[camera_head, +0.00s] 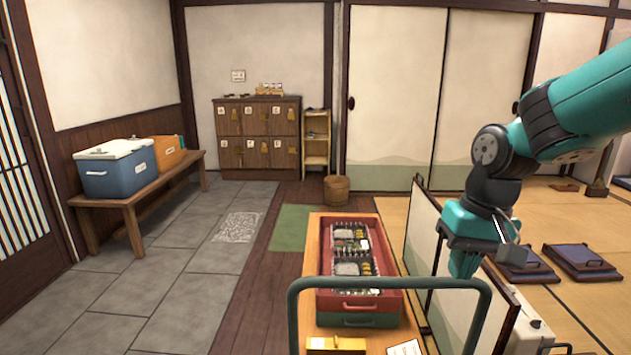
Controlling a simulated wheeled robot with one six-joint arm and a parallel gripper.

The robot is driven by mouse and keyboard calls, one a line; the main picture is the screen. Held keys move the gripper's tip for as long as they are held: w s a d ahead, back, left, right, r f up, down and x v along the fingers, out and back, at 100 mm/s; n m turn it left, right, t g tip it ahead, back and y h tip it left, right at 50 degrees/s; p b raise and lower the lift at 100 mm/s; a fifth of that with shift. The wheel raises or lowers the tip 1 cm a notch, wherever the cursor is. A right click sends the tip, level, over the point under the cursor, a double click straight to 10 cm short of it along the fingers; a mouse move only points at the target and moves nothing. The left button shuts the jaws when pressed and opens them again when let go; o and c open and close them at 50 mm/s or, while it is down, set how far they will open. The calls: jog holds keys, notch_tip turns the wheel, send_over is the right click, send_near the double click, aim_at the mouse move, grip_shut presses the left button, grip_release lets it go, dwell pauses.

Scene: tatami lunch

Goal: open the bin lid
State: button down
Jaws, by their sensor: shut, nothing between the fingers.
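My gripper (464,264) hangs at the right, pointing down and shut, with nothing held. It appears in front of the low white partition panels. I cannot tell for sure which thing is the bin. A round brown tub (336,190) stands on the floor by the far wall, too small to show a lid. A pale box (526,328) with a small knob or cap on top shows at the lower right, partly hidden behind the dark-edged panel. A blue box with a closed white lid (115,149) sits on the bench, far from my gripper.
A wooden cart top (312,262) with red trays (376,303) of packed lunches stands below centre, behind a green rail (388,284). A white partition panel (422,233) stands right of it. Dark cushions (580,258) lie on the tatami. The grey stone floor at left is clear.

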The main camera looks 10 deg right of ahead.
jog(key=s+a+r+n+y, duration=0.25)
jog(key=s+a+n, duration=0.65)
jog(key=s+a, duration=0.65)
notch_tip(320, 180, down, 11)
jog(key=d+b, duration=0.2)
jog(key=b, duration=0.8)
notch_tip(320, 180, up, 24)
jog(key=p, duration=2.3)
jog(key=shift+s, duration=0.2)
jog(key=c, duration=1.7)
grip_release()
jog(key=shift+r+p, duration=0.15)
jog(key=shift+p, duration=0.25)
jog(key=o, duration=0.5)
jog(key=shift+d, duration=0.1)
jog(key=shift+o, duration=0.2)
